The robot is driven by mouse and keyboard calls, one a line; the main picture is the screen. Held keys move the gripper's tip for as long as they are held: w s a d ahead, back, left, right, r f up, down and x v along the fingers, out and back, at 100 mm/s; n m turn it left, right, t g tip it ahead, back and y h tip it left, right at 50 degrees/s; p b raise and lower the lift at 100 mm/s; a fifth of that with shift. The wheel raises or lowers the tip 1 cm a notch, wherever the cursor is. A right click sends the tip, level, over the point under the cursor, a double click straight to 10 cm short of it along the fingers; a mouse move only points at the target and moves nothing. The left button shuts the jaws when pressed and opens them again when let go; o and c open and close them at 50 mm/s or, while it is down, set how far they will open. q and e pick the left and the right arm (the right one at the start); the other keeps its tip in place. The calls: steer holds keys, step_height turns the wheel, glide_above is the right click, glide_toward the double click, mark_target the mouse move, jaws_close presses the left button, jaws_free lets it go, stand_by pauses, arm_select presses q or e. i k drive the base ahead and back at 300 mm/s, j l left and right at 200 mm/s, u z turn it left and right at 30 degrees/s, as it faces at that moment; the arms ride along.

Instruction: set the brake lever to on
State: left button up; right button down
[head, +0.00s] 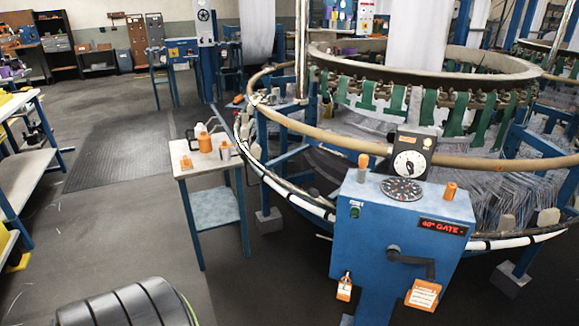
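A blue control console (350,235) stands at the front right, before the circular loom. An upright lever with an orange grip (363,160) rises from its top left; it may be the brake lever, but no on or off mark is readable. A black crank handle (412,262) sticks out of the console's front. A round black dial (402,189) lies on top, and a red display (443,226) reads something like "40° GATE". Neither of my grippers is in view.
The loom's tan ring rail (345,143) curves behind the console. A small side table (213,160) with orange containers stands to the left. White-topped workbenches (22,178) line the left edge. The floor between (120,240) is open, with a dark mat (120,155) farther back.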

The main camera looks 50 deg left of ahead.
mark_target(313, 193)
steer(key=u, duration=1.45)
